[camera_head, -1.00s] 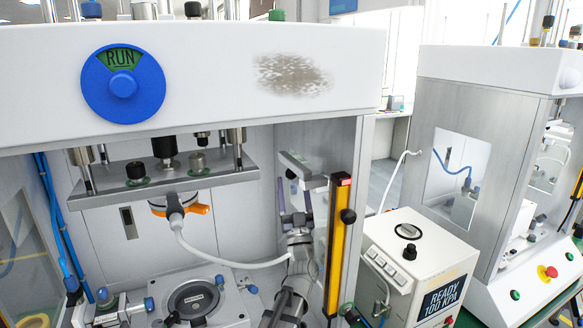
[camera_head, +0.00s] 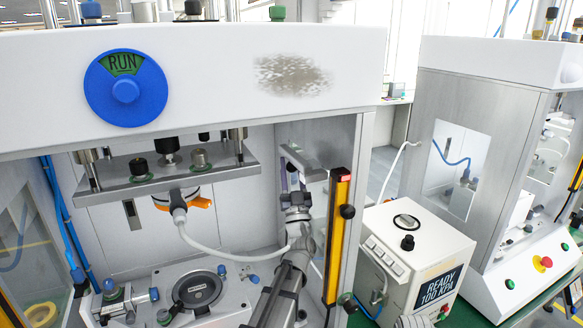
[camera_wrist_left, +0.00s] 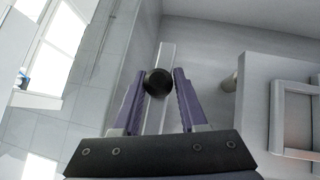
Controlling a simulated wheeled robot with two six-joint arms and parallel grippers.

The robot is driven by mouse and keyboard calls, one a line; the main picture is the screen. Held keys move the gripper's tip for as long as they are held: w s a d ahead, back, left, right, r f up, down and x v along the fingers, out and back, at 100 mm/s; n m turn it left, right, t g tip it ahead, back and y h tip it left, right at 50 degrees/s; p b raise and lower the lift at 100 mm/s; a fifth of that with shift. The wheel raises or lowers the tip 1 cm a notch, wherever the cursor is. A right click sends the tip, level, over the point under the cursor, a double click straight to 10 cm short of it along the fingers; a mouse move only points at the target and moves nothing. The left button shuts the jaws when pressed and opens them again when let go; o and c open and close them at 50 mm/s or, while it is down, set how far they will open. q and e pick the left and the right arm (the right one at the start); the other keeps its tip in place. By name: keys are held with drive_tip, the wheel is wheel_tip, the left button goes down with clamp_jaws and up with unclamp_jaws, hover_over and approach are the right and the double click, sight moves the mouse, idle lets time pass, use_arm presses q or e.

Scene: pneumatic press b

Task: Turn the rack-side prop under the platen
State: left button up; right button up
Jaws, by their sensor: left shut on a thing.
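The rack-side prop is a grey bar (camera_head: 304,163) high on the right inner wall of the press, beside the raised platen (camera_head: 165,178). My left gripper (camera_head: 289,172) reaches up to it with purple fingers, inside the press. In the left wrist view the left gripper (camera_wrist_left: 159,88) is shut on a round black knob (camera_wrist_left: 157,80), with the pale bar (camera_wrist_left: 167,60) behind it. The knob is hidden in the head view. My right gripper is not in view.
A white hose (camera_head: 225,253) curves from under the platen towards my left arm. A yellow post (camera_head: 337,240) stands at the press opening, right of the arm. The lower fixture (camera_head: 150,283) sits below. A white control box (camera_head: 412,255) stands to the right.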

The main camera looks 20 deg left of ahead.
use_arm(q)
clamp_jaws()
idle(0.8)
